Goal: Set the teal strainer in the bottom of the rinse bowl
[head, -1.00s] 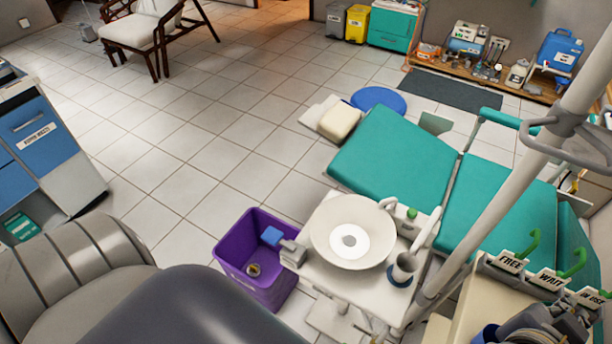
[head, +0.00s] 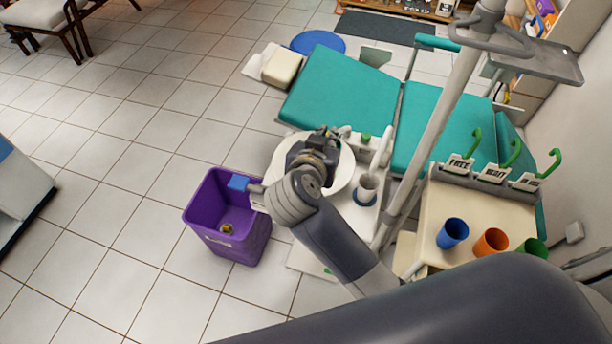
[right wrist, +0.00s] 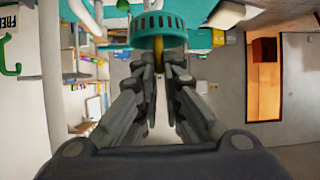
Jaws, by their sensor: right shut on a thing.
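The white rinse bowl (head: 345,172) stands on the dental unit beside the teal chair. My right gripper (head: 326,138) is over the bowl in the head view and covers its middle and far part. In the right wrist view the teal strainer (right wrist: 159,24), a round slotted cup, is at the fingertips. My right gripper (right wrist: 159,66) is shut on the strainer's yellow stem (right wrist: 159,58). The strainer cannot be made out in the head view, and the gap between it and the bowl cannot be judged. My left gripper is not in view.
A purple bin (head: 205,205) stands left of the bowl. A cream cart (head: 470,205) holds blue, orange and green cups. The teal chair (head: 340,95) lies behind.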

